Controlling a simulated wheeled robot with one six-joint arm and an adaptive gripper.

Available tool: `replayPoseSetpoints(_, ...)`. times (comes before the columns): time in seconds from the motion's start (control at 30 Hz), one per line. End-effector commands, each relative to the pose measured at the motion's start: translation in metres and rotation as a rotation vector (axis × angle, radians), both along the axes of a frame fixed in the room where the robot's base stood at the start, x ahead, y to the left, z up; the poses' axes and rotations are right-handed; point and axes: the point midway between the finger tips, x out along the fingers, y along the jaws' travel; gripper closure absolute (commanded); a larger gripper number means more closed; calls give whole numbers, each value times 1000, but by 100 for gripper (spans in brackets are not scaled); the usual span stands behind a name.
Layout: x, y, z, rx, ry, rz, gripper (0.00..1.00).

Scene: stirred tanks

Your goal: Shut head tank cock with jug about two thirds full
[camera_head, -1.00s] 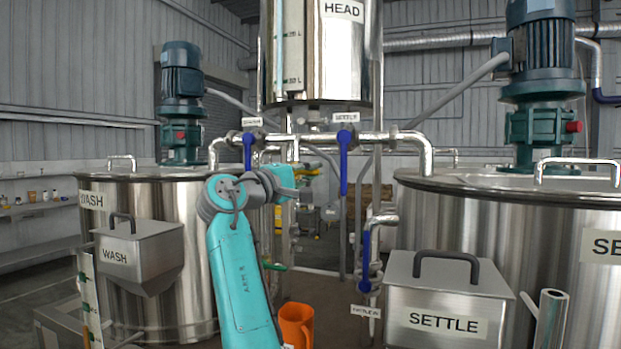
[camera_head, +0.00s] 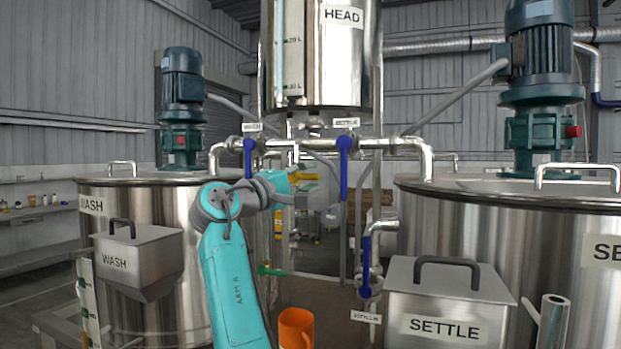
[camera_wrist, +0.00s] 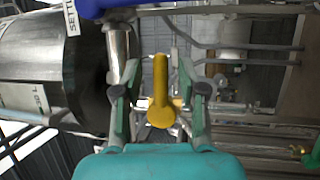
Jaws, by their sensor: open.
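A yellow lever (camera_wrist: 160,96) lies between the two fingers of my gripper (camera_wrist: 158,78) in the wrist view. The fingers are open, with a gap on each side of the lever. An orange jug (camera_head: 296,328) stands low at the bottom centre, cut by the frame edge. Its liquid level cannot be seen.
Blue levers hang from the pipe under the labels for wash (camera_head: 249,158) and settle (camera_head: 344,168). A green lever (camera_head: 270,270) sits above the jug. The wash tank (camera_head: 180,270) and settle tank (camera_head: 520,230) flank the arm.

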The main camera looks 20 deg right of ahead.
Motion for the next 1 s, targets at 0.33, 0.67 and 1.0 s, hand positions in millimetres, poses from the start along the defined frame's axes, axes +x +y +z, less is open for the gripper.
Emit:
replayPoseSetpoints(0.33, -33, 59, -14, 0, 2, 4, 59)
replayPoseSetpoints(0.67, -52, 89, -20, 1, 1, 2, 59)
replayPoseSetpoints(1.0, -53, 91, -21, 0, 1, 1, 59)
